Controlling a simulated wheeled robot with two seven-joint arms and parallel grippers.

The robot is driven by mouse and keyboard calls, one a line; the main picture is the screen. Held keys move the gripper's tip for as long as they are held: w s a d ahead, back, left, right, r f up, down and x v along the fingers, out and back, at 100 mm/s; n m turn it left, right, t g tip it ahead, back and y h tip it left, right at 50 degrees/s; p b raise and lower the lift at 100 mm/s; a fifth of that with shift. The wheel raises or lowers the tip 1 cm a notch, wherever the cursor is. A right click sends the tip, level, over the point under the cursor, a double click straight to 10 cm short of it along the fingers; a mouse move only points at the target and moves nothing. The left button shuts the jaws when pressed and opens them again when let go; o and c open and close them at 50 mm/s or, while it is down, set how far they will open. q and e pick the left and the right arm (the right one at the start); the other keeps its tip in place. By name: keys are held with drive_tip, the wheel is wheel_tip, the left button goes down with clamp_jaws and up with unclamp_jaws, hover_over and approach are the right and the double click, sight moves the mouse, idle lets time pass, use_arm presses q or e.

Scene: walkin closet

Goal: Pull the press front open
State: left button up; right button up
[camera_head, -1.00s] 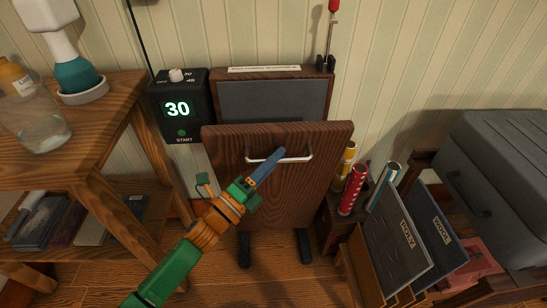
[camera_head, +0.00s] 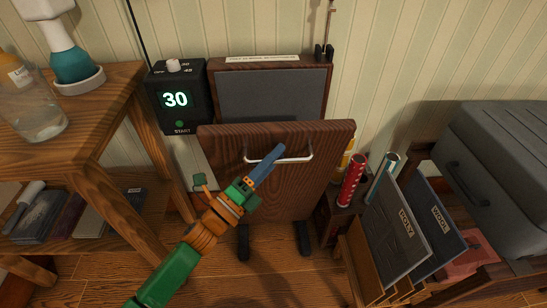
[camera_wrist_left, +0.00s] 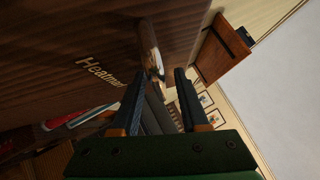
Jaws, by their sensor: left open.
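The press front (camera_head: 290,180) is a dark brown wooden panel, tilted out at the top from the press body (camera_head: 270,97), with a gap between them. A pale metal bar handle (camera_head: 294,158) runs across its upper part. My left gripper (camera_head: 277,152) is at the left half of the handle, its blue fingers overlapping the bar. In the left wrist view the handle (camera_wrist_left: 151,48) lies just beyond or between the open fingertips (camera_wrist_left: 160,74); contact cannot be told. Lettering on the panel shows there too. My right gripper is not in view.
A black timer (camera_head: 178,98) reading 30 stands left of the press. A wooden shelf (camera_head: 110,130) is at the left. At the right are a red canister (camera_head: 351,180), upright boards (camera_head: 400,230) and a grey case (camera_head: 500,170). The floor before the press is clear.

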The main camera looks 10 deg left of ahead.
use_arm(q)
drive_tip(key=v, duration=0.7)
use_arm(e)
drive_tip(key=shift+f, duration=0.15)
use_arm(q)
drive_tip(key=shift+s, duration=0.1)
drive_tip(key=shift+c, duration=0.3)
drive_tip(key=s+f, duration=0.2)
drive_tip(key=s, duration=0.1)
drive_tip(key=s+p, duration=0.1)
drive_tip(key=shift+s+a+f, duration=0.2)
drive_tip(key=shift+a+f, duration=0.15)
drive_tip(key=shift+f, duration=0.05)
clamp_jaws()
drive_tip(key=s+a+f, duration=0.1)
drive_tip(key=s+f, duration=0.1)
drive_tip(key=s, duration=0.4)
drive_tip(key=w+a+r+p+x, duration=0.1)
drive_tip(key=a+p+x, duration=0.1)
drive_tip(key=x, duration=1)
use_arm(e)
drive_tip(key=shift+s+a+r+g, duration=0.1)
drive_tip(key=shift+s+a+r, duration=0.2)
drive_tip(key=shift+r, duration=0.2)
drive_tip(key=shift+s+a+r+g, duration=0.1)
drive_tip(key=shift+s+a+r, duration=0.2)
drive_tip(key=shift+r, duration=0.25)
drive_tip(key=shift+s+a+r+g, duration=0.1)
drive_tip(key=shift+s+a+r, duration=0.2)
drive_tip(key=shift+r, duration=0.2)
